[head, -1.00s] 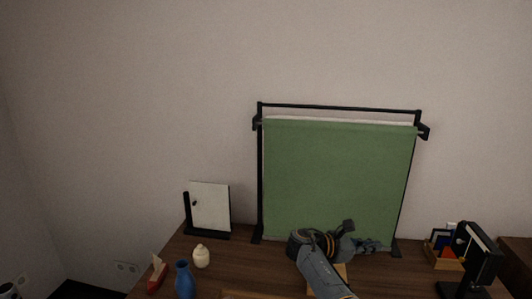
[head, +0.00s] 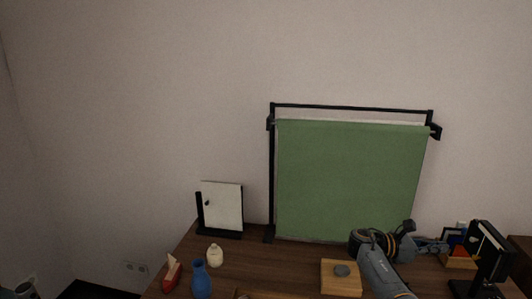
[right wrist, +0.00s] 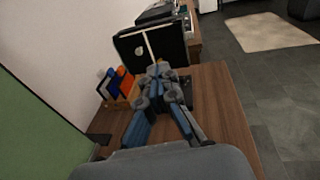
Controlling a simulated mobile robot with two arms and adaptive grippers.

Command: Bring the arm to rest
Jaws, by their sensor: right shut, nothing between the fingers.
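My right gripper (head: 438,246) shows in the head view above the right part of the brown table (head: 240,258). Its arm comes up from the bottom edge. The fingers are shut and empty, pointing right toward a wooden box of coloured items (head: 460,262). In the right wrist view the gripper (right wrist: 158,72) shows over the table (right wrist: 218,105), in front of a black panel (right wrist: 150,46). The wooden box (right wrist: 122,98) is just left of it there. I cannot tell whether the fingers touch anything. My left gripper does not show clearly.
A green backdrop (head: 348,180) on a black stand stands at the back. A white board (head: 221,205), cream jar (head: 215,256), blue vase (head: 201,280) and red tissue box (head: 171,275) are at the left. A black device (head: 487,262) stands far right.

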